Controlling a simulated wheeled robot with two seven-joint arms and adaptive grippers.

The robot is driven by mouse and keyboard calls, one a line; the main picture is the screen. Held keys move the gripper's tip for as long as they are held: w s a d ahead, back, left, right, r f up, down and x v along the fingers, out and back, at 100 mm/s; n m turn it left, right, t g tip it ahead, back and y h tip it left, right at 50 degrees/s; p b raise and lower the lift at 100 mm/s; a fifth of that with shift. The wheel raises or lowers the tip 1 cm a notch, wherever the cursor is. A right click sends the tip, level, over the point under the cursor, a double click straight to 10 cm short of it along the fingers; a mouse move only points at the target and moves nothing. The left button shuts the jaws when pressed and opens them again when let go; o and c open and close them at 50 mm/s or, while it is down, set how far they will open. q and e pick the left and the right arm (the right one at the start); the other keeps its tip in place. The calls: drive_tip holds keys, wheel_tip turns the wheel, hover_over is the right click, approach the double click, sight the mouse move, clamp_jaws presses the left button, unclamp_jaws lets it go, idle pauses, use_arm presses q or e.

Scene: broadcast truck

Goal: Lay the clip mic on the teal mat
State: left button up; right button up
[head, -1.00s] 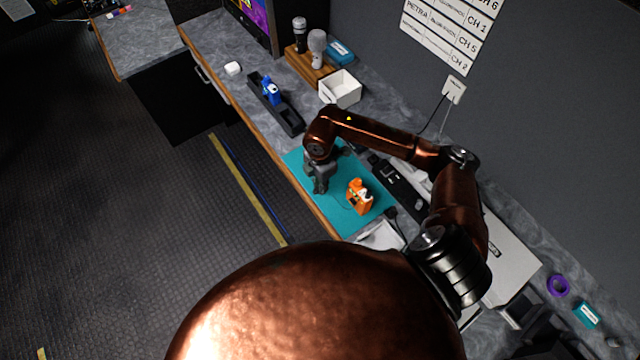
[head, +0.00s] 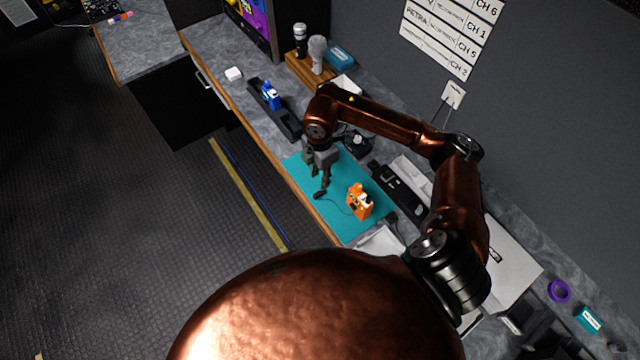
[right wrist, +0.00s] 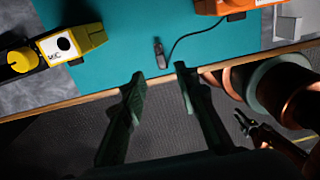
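The clip mic (right wrist: 160,52) is a small dark piece with a thin black cable. It lies on the teal mat (right wrist: 125,35), close to the mat's front edge, and the cable runs to an orange pack (head: 360,202). In the head view the mic (head: 320,195) is a dark spot just below my right gripper (head: 316,176). In the right wrist view this gripper (right wrist: 159,76) is open and empty, its fingertips apart from the mic, which shows beyond the gap between them. A gripper that seems to be my left one (right wrist: 252,124) shows small at the lower right; its opening is unclear.
A blue pack (head: 270,96) sits in a black tray (head: 288,124) farther along the counter. A white box (head: 345,84) is partly behind my arm.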

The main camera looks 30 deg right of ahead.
drive_tip(key=shift+r, duration=1.6)
